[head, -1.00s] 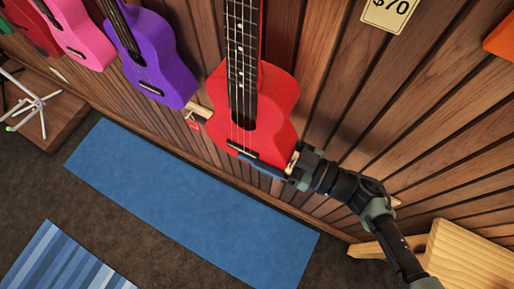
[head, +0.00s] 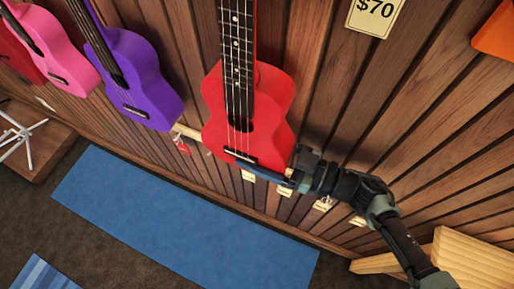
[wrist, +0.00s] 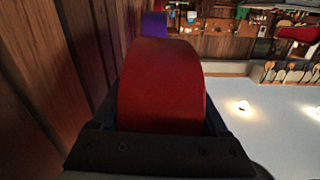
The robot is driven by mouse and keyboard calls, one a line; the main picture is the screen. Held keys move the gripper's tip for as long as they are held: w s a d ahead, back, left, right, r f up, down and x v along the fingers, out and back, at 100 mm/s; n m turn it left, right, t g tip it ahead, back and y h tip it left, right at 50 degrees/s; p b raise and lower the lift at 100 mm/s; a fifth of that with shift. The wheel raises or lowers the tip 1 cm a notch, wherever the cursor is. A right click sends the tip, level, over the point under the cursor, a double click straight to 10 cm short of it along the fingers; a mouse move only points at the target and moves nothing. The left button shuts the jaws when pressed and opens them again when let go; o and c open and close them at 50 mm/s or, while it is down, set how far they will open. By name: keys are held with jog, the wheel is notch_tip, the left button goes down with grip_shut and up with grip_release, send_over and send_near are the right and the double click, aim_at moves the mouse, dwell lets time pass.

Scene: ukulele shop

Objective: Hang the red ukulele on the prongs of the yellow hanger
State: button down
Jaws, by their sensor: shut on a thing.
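The red ukulele (head: 275,100) is upright in front of the wood-slatted wall in the head view, its strings facing the camera. The top of its neck and its headstock are cut off by the upper edge. My gripper (head: 262,171) is shut on the bottom end of the ukulele's body, reaching in from the lower right. In the wrist view the red body (wrist: 160,85) fills the space between my fingers. The yellow hanger and its prongs do not show in either current view.
Purple (head: 150,90) and pink (head: 62,60) ukuleles hang to the left. Small pale tags (head: 322,204) line the wall below. A blue mat (head: 180,220) lies on the floor. A wooden piece (head: 470,262) is at lower right.

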jog(key=shift+f+b, duration=1.05)
jog(key=shift+w, duration=0.1)
jog(key=shift+w+d+f+b, duration=0.1)
jog(key=shift+w+d+b, duration=0.15)
jog(key=shift+w+b, duration=0.25)
jog(key=shift+w+d+b, duration=0.2)
jog(key=shift+w+b, duration=0.25)
jog(key=shift+r, duration=0.2)
